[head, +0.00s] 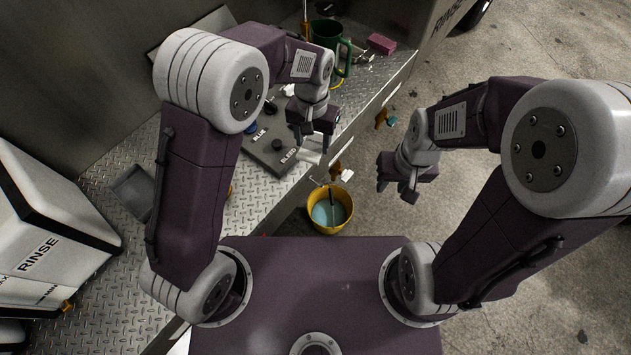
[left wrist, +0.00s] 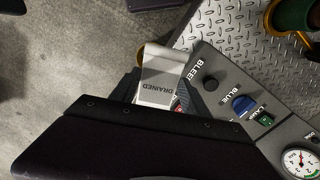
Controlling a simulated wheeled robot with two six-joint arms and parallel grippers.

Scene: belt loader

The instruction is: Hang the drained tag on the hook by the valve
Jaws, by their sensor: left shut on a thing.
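The white drained tag (head: 312,150) hangs at my left gripper (head: 312,142), which is shut on it above the bench's front edge. In the left wrist view the tag (left wrist: 160,80) shows "DRAINED" upside down, beyond the dark gripper body. A small valve with an orange handle (head: 336,172) sticks out from the bench front, just below and right of the tag. I cannot make out the hook. My right gripper (head: 398,188) is out over the floor, right of the bucket, with nothing seen in it; its jaw gap is unclear.
A yellow bucket (head: 343,194) with pale liquid stands under the bench edge. A grey control panel (head: 262,152) with knobs and a gauge (left wrist: 299,160) is beside the tag. A green mug (head: 327,36) and pink block (head: 381,44) are farther back. Another orange-handled fitting (head: 381,117) sticks out right.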

